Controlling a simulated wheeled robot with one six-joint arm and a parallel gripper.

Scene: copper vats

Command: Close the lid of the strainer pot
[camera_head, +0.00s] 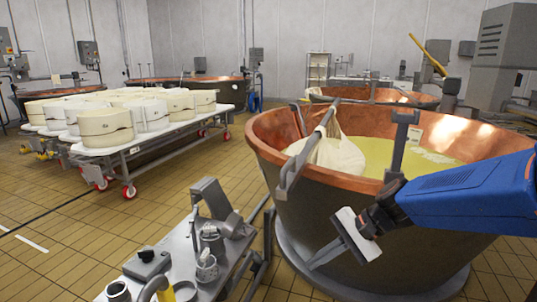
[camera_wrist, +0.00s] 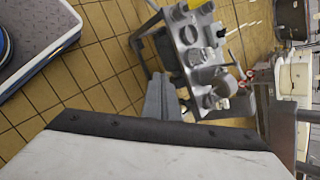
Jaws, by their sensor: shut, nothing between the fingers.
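Several small metal vessels stand on the steel cart (camera_head: 178,242) at the lower left of the head view. One is a shiny vessel (camera_head: 212,238); a glassy-looking one (camera_head: 206,270) stands in front of it. Which is the strainer pot, and how its lid stands, I cannot tell. The wrist view shows the cart's vessels from above, small (camera_wrist: 195,58). My gripper (camera_head: 316,262) is shut and empty, in front of the copper vat and right of the cart, apart from the vessels. Its grey fingers (camera_wrist: 161,84) point toward the cart in the wrist view.
The large copper vat (camera_head: 290,215) with yellowish liquid and a white cloth stands right beside my arm. A grey tilted box (camera_head: 218,206) rises at the cart's back. A wheeled table of white cheese moulds (camera_head: 106,127) stands farther left. Tiled floor is clear at left.

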